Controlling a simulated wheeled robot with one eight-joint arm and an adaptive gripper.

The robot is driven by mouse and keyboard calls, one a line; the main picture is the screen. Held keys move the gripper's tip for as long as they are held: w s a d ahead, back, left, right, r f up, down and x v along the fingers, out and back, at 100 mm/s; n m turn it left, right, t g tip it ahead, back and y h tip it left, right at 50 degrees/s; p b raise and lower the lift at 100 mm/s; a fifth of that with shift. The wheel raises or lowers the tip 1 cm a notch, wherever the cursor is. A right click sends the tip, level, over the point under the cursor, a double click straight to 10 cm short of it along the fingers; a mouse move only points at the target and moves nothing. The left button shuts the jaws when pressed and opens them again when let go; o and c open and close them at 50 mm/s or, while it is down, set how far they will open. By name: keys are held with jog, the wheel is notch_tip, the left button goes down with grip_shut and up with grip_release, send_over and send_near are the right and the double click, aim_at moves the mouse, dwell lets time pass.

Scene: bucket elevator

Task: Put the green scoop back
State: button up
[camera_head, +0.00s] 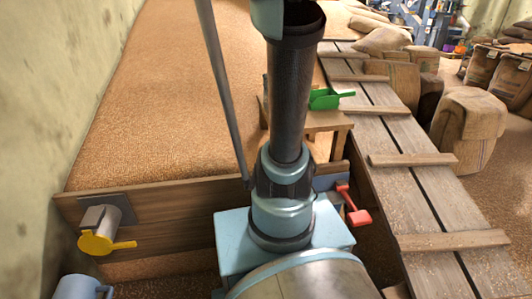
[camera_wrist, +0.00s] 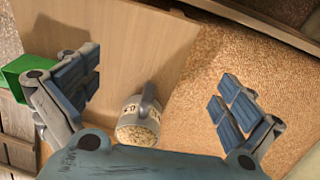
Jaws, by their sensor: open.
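The green scoop (camera_head: 326,99) sits at the right edge of a small wooden table (camera_head: 318,121) in the head view, its handle pointing right. In the wrist view the green scoop (camera_wrist: 30,70) shows at the left edge, beside the left finger and partly hidden by it. My gripper (camera_wrist: 160,92) is open and empty above the wooden tabletop (camera_wrist: 130,50), with its fingers wide apart. The scoop is outside the fingers. In the head view the gripper itself is hidden or cannot be made out.
A clear measuring cup (camera_wrist: 140,118) of grain stands between and below the fingers. A plank ramp (camera_head: 400,150) with cross slats runs along the right. Sacks (camera_head: 470,125) lie beyond it. A large grain heap (camera_head: 165,90) fills the left. A yellow-handled outlet (camera_head: 98,243) and red lever (camera_head: 355,212) are nearer.

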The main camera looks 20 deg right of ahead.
jog(key=s+a+f, duration=1.1)
jog(key=s+f, duration=0.3)
jog(key=s, duration=0.1)
jog(key=shift+f+t, duration=0.35)
jog(key=shift+t, duration=0.05)
